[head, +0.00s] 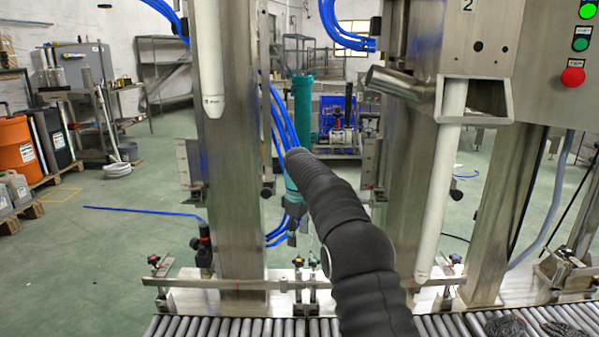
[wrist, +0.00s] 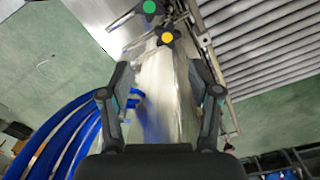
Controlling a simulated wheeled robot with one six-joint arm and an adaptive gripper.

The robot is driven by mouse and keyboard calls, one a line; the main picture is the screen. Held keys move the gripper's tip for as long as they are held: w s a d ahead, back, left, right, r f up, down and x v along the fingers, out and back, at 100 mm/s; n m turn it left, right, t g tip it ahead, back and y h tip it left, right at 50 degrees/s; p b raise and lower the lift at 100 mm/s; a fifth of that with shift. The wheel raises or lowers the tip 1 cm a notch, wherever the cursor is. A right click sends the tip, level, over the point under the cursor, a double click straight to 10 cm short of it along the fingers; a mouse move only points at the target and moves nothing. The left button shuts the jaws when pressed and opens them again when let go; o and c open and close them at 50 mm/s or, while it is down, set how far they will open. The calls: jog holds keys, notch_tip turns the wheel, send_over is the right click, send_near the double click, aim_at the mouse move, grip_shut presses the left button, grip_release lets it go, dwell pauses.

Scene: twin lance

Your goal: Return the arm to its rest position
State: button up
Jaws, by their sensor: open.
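My arm (head: 350,230) rises from the bottom middle of the head view, in a dark ribbed sleeve, and leans left toward its teal wrist part. My gripper (head: 298,232) hangs below that part, pointing down, small and partly hidden by the arm. In the wrist view my gripper (wrist: 164,75) is open, its two dark fingers apart with nothing held between them. A steel column (wrist: 160,100) shows beyond and between the fingers.
Steel columns (head: 232,170) stand left and right of my arm. White lances hang at the left (head: 208,60) and right (head: 440,190). A roller conveyor (head: 220,327) runs along the bottom. Blue hoses (wrist: 65,135) pass close to the gripper's left side. Green floor lies open behind at left.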

jog(key=s+d+r+m+t, duration=0.1)
jog(key=s+d+m, duration=0.3)
jog(key=s, duration=1.1)
jog(key=s+d+r+m+t, duration=0.2)
jog(key=s+d, duration=0.4)
jog(key=s, duration=1)
jog(key=s+d+r+m+t, duration=0.2)
jog(key=s+d+m, duration=0.4)
jog(key=s, duration=1)
jog(key=shift+r, duration=0.55)
